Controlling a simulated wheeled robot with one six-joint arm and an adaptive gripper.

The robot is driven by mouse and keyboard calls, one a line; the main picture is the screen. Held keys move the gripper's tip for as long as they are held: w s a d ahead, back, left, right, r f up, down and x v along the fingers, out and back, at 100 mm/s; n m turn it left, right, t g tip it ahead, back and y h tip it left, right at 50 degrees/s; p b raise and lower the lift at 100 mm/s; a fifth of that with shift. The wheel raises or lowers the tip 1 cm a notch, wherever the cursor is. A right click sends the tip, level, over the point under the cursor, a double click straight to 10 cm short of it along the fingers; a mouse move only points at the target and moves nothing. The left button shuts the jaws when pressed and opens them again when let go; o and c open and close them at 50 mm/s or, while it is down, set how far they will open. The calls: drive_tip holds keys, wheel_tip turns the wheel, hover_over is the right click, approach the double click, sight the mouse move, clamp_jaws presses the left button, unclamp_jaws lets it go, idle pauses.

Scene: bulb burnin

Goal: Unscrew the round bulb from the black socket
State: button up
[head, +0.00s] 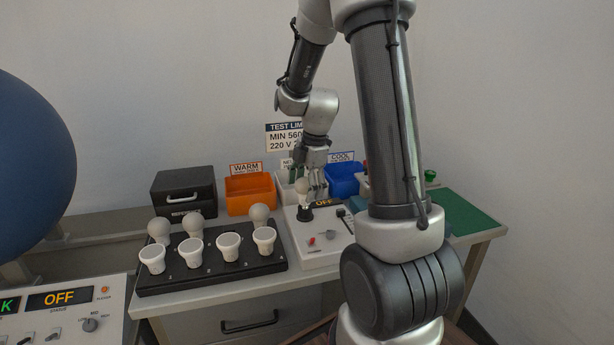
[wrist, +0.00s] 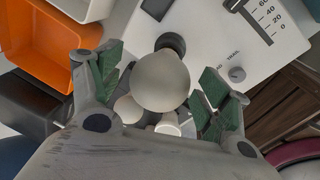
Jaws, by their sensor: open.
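The round bulb (head: 302,188) is pale and frosted. It stands upright in the black socket (head: 306,213) on the white test unit (head: 318,255). In the wrist view the round bulb (wrist: 160,82) fills the middle, with part of the black socket (wrist: 172,43) showing behind it. My gripper (head: 313,180) is at the bulb, pointing down. In the wrist view my gripper (wrist: 161,80) is open, with one green-padded finger on each side of the bulb and a gap on both sides. The bulb's neck and thread are hidden in the wrist view.
A black rack (head: 215,276) with several round and white reflector bulbs is left of the unit. Behind are an orange bin (head: 250,193), a blue bin (head: 344,180), a pale bin (head: 288,190) and a black box (head: 184,193). A green mat (head: 468,212) lies right.

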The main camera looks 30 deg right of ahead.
drive_tip(key=shift+f, duration=0.2)
drive_tip(key=shift+c, duration=0.4)
drive_tip(key=c, duration=1)
drive_tip(key=n, duration=0.4)
drive_tip(key=shift+n+g+y, duration=0.3)
drive_tip(key=shift+n, duration=0.1)
drive_tip(key=shift+c, duration=0.2)
drive_tip(key=n, duration=0.2)
drive_tip(key=shift+n+g, duration=0.3)
drive_tip(key=shift+n, duration=0.1)
